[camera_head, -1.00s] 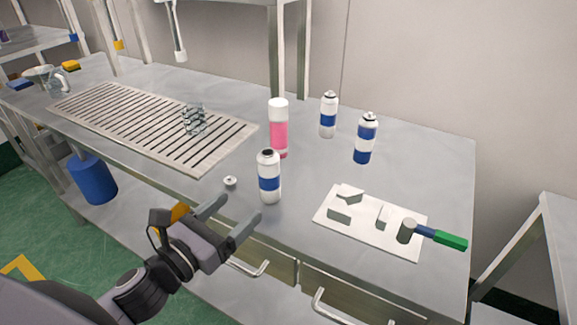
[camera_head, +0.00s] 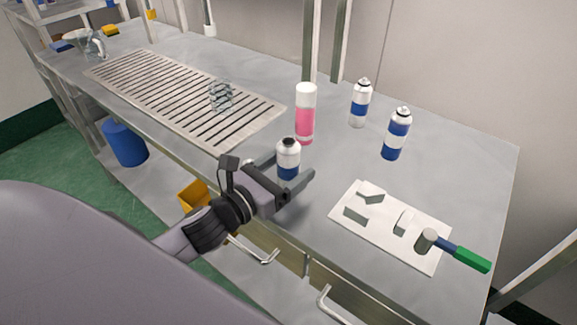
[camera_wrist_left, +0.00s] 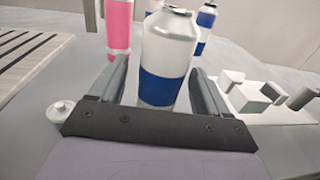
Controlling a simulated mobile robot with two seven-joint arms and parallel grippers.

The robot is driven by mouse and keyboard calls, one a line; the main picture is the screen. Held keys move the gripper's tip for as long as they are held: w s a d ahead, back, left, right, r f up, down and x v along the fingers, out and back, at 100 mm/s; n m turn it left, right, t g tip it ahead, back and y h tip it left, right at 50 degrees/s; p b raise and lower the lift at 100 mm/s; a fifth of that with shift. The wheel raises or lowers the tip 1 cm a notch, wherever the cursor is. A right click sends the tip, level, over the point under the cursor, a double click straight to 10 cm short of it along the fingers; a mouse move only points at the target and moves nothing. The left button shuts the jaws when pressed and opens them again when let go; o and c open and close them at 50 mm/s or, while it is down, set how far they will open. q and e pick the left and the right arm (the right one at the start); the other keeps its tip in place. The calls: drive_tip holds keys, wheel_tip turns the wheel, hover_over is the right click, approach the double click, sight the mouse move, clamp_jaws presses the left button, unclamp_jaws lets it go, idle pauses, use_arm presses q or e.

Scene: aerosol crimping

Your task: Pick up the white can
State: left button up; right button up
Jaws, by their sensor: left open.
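The white can (camera_head: 288,158), with a blue band and an open dark top, stands upright near the front edge of the table. My left gripper (camera_head: 290,172) is open, with one finger on each side of the can. The gripper hides part of the can's lower body in the head view. In the left wrist view the can (camera_wrist_left: 167,58) stands between the two fingers (camera_wrist_left: 160,88); I cannot tell whether either finger touches it. My right gripper is not in view.
A pink bottle with a white cap (camera_head: 305,115) stands just behind. Two capped white-and-blue cans (camera_head: 360,103) (camera_head: 397,134) stand back right. A white board (camera_head: 350,225) with grey pieces and a green-handled hammer (camera_head: 470,259) lies right. A small white valve (camera_wrist_left: 60,112) lies beside the gripper.

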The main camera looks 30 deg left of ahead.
use_arm(q)
drive_tip(key=shift+x, duration=1.1)
drive_tip(key=shift+c, duration=0.2)
drive_tip(key=c, duration=1)
wheel_tip(320, 180, up, 20)
drive_tip(key=p, duration=0.3)
